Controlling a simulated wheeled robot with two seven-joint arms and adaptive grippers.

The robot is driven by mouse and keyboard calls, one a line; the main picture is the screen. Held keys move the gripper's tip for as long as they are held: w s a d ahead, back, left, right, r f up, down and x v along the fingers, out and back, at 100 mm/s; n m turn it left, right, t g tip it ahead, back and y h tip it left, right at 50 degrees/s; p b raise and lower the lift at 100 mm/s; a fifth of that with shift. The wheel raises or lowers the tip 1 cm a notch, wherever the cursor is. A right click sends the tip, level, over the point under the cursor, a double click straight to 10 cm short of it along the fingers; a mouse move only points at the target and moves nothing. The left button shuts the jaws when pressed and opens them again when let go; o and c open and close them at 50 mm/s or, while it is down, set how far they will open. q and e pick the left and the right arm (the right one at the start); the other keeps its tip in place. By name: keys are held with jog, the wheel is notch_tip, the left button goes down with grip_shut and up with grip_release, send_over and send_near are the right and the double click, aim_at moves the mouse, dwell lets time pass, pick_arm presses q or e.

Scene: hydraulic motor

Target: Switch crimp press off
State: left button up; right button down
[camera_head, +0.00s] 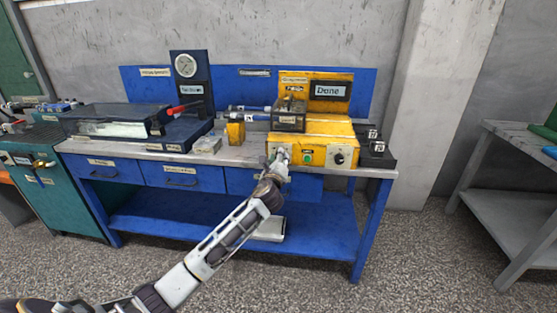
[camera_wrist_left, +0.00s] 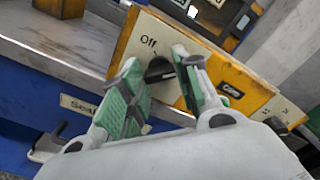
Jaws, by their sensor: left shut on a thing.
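The yellow crimp press (camera_head: 325,136) stands at the right end of the blue workbench, and its display (camera_head: 330,90) reads "Done". My left gripper (camera_head: 281,157) is at the left end of its front panel. In the left wrist view, its green-padded fingers (camera_wrist_left: 157,63) are shut on a dark knob (camera_wrist_left: 159,70), partly hidden between them. The label "Off" (camera_wrist_left: 148,43) is printed just above this knob. The rest of the dial is hidden by the fingers. My right gripper is not in view.
A green button (camera_head: 307,158) and another black knob (camera_head: 339,158) are further right on the panel. A dark machine with a red handle (camera_head: 184,108) and a small yellow block (camera_head: 236,133) stand left of the press. A grey table (camera_head: 510,130) is at far right.

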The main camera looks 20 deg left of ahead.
pick_arm(q)
jog(key=shift+n, duration=0.4)
jog(key=n+p, duration=0.2)
jog(key=n, duration=1.5)
jog(key=shift+f+p, duration=0.1)
jog(key=shift+p, duration=0.25)
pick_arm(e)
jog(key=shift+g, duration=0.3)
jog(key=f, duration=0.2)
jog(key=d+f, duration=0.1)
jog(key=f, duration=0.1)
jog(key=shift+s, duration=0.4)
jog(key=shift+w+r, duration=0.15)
pick_arm(q)
jog(key=o, duration=1)
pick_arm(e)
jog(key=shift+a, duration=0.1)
pick_arm(q)
jog(key=shift+s, duration=0.1)
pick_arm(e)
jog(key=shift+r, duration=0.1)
pick_arm(q)
jog(key=shift+v, duration=3.7)
